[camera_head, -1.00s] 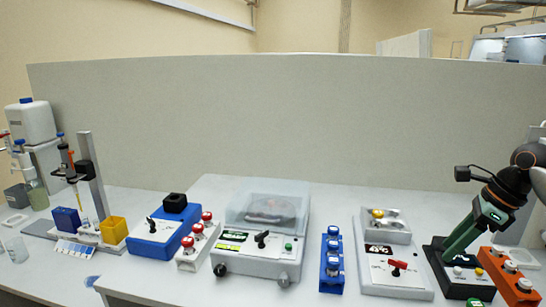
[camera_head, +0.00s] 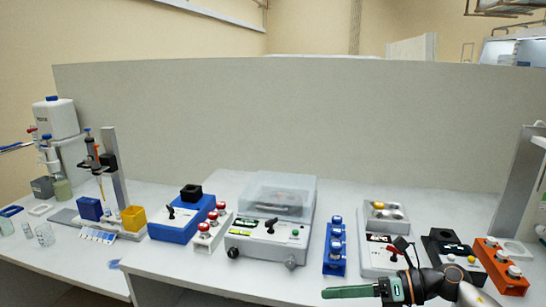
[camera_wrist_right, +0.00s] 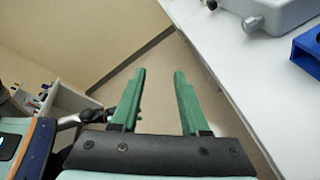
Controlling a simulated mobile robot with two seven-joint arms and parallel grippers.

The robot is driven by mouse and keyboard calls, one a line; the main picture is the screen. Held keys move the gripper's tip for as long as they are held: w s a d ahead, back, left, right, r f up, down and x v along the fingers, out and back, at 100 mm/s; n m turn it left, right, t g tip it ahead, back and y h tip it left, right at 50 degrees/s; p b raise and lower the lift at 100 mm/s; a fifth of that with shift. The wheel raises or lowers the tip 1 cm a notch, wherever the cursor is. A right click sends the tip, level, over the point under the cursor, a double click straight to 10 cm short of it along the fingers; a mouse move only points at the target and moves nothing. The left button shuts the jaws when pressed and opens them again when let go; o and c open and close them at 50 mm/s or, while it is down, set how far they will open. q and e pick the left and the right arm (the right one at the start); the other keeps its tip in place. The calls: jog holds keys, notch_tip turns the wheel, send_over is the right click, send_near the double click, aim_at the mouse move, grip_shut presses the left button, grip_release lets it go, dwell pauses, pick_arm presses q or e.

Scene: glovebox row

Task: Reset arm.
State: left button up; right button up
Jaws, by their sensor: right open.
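My right gripper (camera_head: 328,292) has green fingers and points left in the head view, low at the bottom of the picture, in front of the bench's instruments. In the right wrist view its two fingers (camera_wrist_right: 160,74) stand apart with nothing between them. They hang over the floor beside the white bench edge. My left gripper is not clearly seen in either view.
The white bench (camera_head: 200,283) carries a lidded centrifuge (camera_head: 265,240), a blue tube rack (camera_head: 335,250), a device with a red switch (camera_head: 402,243), a black device (camera_head: 440,240) and an orange rack (camera_head: 503,270). A grey panel (camera_head: 280,120) stands behind. The wrist view shows open floor (camera_wrist_right: 155,90).

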jog(key=s+a+f+m+t+y, duration=0.1)
jog(key=s+a+m+t+y, duration=0.1)
jog(key=a+m+t+y, duration=0.3)
jog(key=s+d+f+m+t+h, duration=0.25)
jog(key=s+f+m+h, duration=0.35)
jog(key=m, duration=0.5)
jog(key=s+d+f+m+t+h+p, duration=0.1)
jog(key=s+d+f+m+h, duration=0.2)
jog(key=f+m, duration=0.6)
jog(key=s+d+f+m+t+h, duration=0.25)
jog(key=f+m+h, duration=0.4)
jog(key=m, duration=0.55)
jog(key=s+f+m+g+h, duration=0.1)
jog(key=s+f+m+g, duration=0.3)
jog(key=s, duration=0.6)
jog(key=shift+d+f+g, duration=0.25)
jog(key=shift+f+g, duration=0.25)
jog(key=shift+f, duration=0.35)
